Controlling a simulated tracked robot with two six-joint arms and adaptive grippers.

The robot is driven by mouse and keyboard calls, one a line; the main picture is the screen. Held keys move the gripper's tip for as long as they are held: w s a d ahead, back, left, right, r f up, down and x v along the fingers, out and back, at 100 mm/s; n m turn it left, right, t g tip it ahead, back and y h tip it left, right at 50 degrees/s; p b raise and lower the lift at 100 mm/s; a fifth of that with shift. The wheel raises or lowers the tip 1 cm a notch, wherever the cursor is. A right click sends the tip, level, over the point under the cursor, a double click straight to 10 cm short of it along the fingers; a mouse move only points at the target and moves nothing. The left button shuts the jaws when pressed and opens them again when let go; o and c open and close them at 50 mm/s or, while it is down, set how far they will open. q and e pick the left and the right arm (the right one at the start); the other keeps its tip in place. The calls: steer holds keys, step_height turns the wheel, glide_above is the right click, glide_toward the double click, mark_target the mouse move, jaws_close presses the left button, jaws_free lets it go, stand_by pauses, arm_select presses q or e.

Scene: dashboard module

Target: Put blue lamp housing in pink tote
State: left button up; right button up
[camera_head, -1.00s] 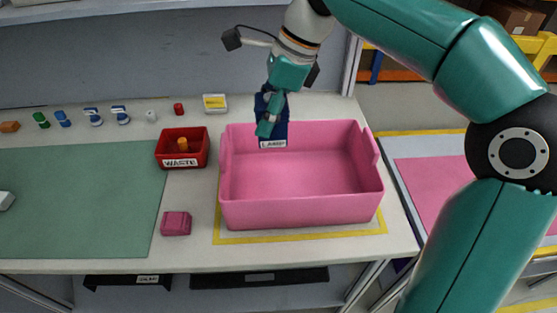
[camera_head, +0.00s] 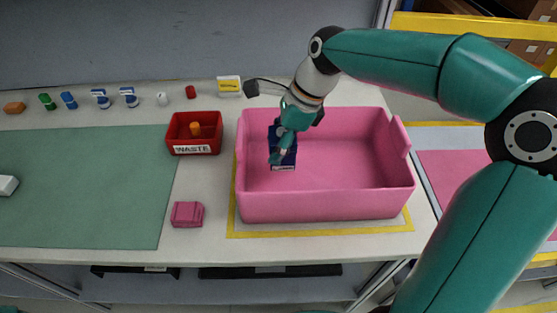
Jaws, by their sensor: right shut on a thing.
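The pink tote (camera_head: 325,206) stands on the bench inside a yellow outline, open at the top. My right gripper (camera_head: 279,152) reaches down into the left part of the tote. It is shut on the dark blue lamp housing (camera_head: 285,161), which has a white label at its lower edge. The housing is inside the tote's walls, near the left and back sides. I cannot tell whether it touches the tote floor. The gripper's fingers cover part of the housing. My left gripper is not in view.
A red waste bin (camera_head: 194,150) with an orange piece inside stands left of the tote. A small pink block (camera_head: 187,214) lies in front of the bin. A green mat (camera_head: 85,190) covers the left bench. Several small parts line the back. The tote's right side is empty.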

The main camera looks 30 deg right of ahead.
steer(key=shift+f+b, duration=0.35)
steer(key=shift+f, duration=2.15)
steer(key=shift+f, duration=0.15)
steer(key=o, duration=1.3)
steer(key=shift+s, duration=0.1)
steer(key=shift+c, duration=0.2)
steer(key=p+v, duration=0.1)
steer(key=v, duration=1.1)
steer(key=shift+p, duration=0.35)
steer(key=shift+s+d, duration=0.1)
